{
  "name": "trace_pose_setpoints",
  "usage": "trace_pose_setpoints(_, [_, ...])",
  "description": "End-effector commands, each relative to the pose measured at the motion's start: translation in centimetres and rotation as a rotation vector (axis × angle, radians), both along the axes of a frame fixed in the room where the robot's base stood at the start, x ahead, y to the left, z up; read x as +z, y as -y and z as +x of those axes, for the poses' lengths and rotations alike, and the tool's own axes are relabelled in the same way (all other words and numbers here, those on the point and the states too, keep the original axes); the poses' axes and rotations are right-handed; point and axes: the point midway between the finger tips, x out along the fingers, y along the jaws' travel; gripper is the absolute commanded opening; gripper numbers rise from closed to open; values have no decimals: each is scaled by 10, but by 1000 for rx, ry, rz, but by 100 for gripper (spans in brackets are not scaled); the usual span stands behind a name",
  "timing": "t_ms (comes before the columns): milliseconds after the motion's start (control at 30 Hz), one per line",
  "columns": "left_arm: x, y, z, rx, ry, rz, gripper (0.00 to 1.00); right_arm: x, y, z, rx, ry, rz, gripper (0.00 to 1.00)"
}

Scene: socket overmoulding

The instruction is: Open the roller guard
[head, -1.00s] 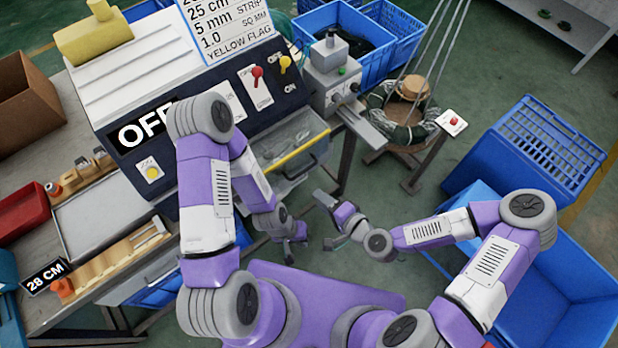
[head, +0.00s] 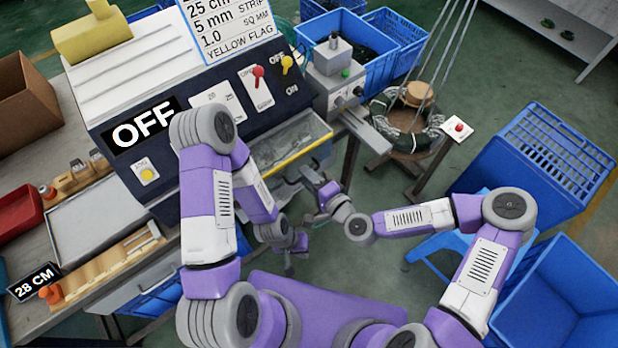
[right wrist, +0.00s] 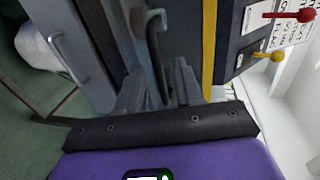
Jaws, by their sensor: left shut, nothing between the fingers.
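The roller guard is the clear cover with a yellow edge strip (head: 302,154) on the front of the dark machine. The strip also shows in the right wrist view (right wrist: 209,45). A dark curved handle (right wrist: 154,50) stands beside the strip there. My right gripper (head: 308,180) is just in front of the guard. In the right wrist view its fingers (right wrist: 157,88) are apart, one on each side of the handle's lower part; I cannot tell whether they touch it. My left gripper (head: 291,262) hangs lower, shut and empty, clear of the guard.
The machine panel has an OFF display (head: 143,124), a red lever (head: 258,72) and a yellow lever (head: 287,64). A grey feeder unit (head: 335,85) stands right of the guard, near a wire coil (head: 385,125). Blue crates (head: 545,150) stand at right.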

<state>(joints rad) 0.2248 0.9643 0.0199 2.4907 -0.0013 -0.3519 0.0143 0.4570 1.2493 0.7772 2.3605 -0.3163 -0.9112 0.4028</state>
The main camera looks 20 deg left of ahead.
Motion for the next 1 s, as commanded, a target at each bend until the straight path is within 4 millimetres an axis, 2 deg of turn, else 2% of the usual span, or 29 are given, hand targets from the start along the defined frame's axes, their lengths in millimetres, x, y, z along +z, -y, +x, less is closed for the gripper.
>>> trace_pose_setpoints(133, [0, 0, 0, 0, 0, 0, 0, 0, 0, 0, 0, -1, -1, 34])
trace_pose_setpoints(367, [0, 0, 0, 0, 0, 0, 0, 0, 0, 0, 0, -1, -1, 0])
trace_pose_setpoints(1000, [0, 0, 0, 0, 0, 0, 0, 0, 0, 0, 0, -1, -1, 0])
